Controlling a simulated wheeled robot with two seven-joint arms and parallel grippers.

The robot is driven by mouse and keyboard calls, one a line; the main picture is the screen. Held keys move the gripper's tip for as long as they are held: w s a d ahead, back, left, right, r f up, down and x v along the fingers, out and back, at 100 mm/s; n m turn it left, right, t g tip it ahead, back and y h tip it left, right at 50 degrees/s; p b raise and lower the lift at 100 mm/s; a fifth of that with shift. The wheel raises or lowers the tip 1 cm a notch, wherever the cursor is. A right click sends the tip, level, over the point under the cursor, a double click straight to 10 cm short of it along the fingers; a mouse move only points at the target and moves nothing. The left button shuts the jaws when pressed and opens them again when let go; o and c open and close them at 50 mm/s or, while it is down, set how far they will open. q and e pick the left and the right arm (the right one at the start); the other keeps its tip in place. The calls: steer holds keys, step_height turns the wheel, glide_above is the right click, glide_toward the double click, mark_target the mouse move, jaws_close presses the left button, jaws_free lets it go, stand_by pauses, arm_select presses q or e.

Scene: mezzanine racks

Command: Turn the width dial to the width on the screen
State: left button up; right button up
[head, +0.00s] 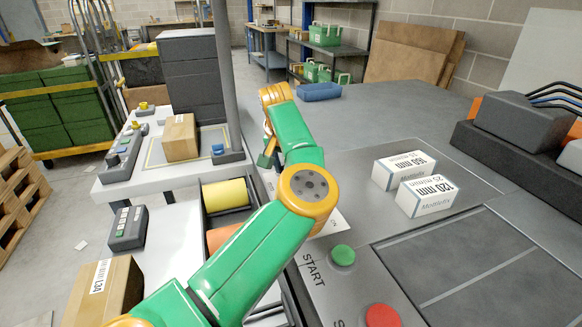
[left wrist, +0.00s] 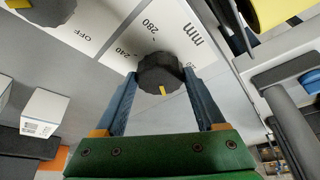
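In the left wrist view the width dial (left wrist: 158,70) is a dark ridged knob with a yellow mark (left wrist: 163,90) on its near side. It stands on a pale panel (left wrist: 100,40) printed OFF, 240, 280 and mm. My left gripper (left wrist: 160,76) has one blue finger on each side of the knob, and both fingertips appear to touch it. In the head view my green arm hides the dial, and my left gripper (head: 267,155) shows only partly behind it. I see no screen with a width. My right gripper is in neither view.
A green START button (head: 342,255) and a red button (head: 382,316) sit in front. Two white boxes, labelled 160 mm (head: 404,170) and 120 mm (head: 427,195), lie on the grey table. Another knob (left wrist: 45,8) is beside the dial.

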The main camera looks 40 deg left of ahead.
arm_select(q)
steer(key=c, duration=0.5)
steer(key=shift+r+m, duration=0.15)
steer(key=shift+m, duration=0.25)
steer(key=shift+a+m+p, duration=0.1)
steer(key=shift+m+p, duration=0.2)
steer(key=shift+m, duration=0.1)
steer(key=o, duration=1.4)
steer(key=shift+w, duration=0.1)
steer(key=shift+c, duration=0.2)
steer(key=a+v, duration=0.1)
steer(key=v, duration=0.5)
steer(key=shift+s+d+r, duration=0.3)
steer(key=shift+d+r, duration=0.05)
steer(key=shift+d, duration=0.1)
steer(key=shift+h, duration=0.3)
